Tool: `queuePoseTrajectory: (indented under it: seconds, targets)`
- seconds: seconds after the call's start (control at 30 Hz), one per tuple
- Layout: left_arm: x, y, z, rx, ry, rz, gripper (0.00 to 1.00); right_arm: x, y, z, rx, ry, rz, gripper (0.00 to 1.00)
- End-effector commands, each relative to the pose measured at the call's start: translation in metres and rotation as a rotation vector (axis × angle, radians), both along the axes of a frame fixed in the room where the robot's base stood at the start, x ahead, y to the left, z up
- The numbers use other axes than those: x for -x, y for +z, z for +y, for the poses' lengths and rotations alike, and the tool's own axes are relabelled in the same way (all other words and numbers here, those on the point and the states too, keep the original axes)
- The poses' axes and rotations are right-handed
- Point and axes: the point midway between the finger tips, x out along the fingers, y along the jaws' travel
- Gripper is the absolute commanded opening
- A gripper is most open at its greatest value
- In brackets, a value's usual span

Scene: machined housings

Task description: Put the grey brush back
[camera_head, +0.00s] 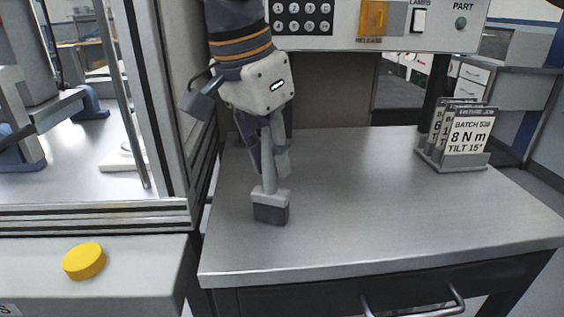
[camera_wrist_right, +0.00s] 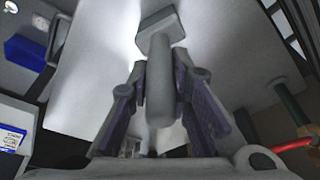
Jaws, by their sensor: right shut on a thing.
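The grey brush (camera_head: 270,170) has a pale handle and a block head with dark grey bristles. It hangs roughly upright, head down, over the left part of the steel bench top (camera_head: 370,220). I cannot tell whether the bristles touch the bench. My right gripper (camera_head: 266,140) comes down from above and is shut on the brush handle. In the right wrist view the handle (camera_wrist_right: 160,85) lies between the two fingers, with the brush head (camera_wrist_right: 161,24) beyond them. My left gripper is not in view. I see no clear holder for the brush.
A card rack (camera_head: 452,163) stands at the bench's right side. A panel with buttons (camera_head: 301,18) hangs above the back. A machine enclosure with a metal frame (camera_head: 165,110) borders the left, with a yellow button (camera_head: 84,261) in front. The middle of the bench is clear.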

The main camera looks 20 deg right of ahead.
Motion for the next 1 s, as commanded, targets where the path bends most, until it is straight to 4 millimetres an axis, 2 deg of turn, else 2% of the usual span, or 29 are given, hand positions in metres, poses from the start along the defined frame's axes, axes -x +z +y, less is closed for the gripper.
queuePoseTrajectory:
  seconds: [0.37, 0.4, 0.47, 0.8, 0.87, 1.0]
  targets:
    - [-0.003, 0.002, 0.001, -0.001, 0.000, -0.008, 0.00, 0.001, 0.002, 0.002, 0.001, 0.000, -0.009, 0.00]
    - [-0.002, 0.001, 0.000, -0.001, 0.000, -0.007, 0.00, 0.001, 0.001, 0.002, 0.000, 0.000, -0.009, 0.27]
    - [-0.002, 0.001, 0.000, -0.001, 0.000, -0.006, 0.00, 0.001, 0.001, 0.002, -0.001, 0.000, -0.008, 0.38]
    - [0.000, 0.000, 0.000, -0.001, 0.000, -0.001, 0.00, 0.000, 0.004, 0.002, -0.003, 0.000, -0.008, 0.38]
    - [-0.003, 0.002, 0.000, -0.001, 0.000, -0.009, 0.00, 0.002, 0.014, 0.004, -0.001, 0.000, -0.012, 0.38]
    - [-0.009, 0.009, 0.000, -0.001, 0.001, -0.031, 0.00, 0.005, 0.047, 0.012, -0.001, -0.001, -0.020, 0.38]
